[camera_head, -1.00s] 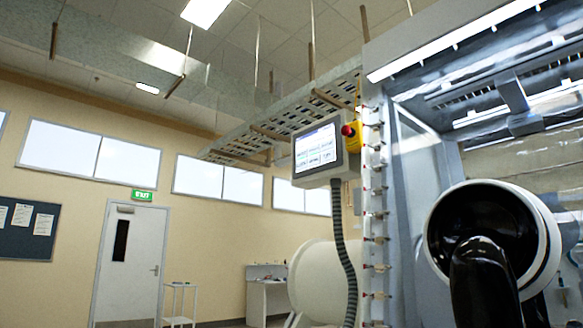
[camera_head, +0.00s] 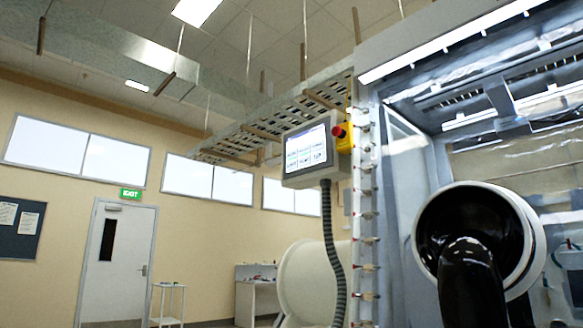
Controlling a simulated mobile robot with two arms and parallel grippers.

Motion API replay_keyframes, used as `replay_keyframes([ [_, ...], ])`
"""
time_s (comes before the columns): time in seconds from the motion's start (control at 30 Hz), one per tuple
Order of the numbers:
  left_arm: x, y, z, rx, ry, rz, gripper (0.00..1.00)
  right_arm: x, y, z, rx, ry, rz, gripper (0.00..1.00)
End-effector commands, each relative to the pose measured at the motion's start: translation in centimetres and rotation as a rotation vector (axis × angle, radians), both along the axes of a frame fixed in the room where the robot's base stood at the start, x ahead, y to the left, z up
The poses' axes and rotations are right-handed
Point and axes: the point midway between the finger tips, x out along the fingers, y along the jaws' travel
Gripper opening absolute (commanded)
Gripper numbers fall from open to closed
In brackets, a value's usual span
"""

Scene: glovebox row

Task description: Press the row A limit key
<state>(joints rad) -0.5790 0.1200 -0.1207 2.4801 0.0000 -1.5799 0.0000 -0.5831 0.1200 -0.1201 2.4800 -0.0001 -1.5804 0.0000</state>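A grey control panel (camera_head: 310,150) with a lit screen hangs at the left edge of the glovebox, in the middle of the head view. The screen shows several small tiles; their labels are too small to read, so I cannot tell which one is the row A limit key. A red button on a yellow box (camera_head: 343,137) sits just right of the screen. Neither of my grippers is in view.
The glovebox (camera_head: 395,200) fills the right side, with a round white port (camera_head: 527,240) and a black glove (camera_head: 470,285). A corrugated hose (camera_head: 329,240) hangs below the panel. A white trolley (camera_head: 168,305) and a door (camera_head: 117,260) stand at the left.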

Motion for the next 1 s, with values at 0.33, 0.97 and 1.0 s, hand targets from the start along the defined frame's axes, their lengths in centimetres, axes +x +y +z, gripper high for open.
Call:
replay_keyframes([
  [0.33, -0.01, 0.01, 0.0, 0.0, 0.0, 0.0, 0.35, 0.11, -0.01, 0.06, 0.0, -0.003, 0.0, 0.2],
  [0.97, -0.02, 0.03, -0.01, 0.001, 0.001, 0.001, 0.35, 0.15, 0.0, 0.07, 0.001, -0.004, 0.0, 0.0],
  [1.0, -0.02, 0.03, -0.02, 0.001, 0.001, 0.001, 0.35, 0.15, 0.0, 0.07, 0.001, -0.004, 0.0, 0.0],
])
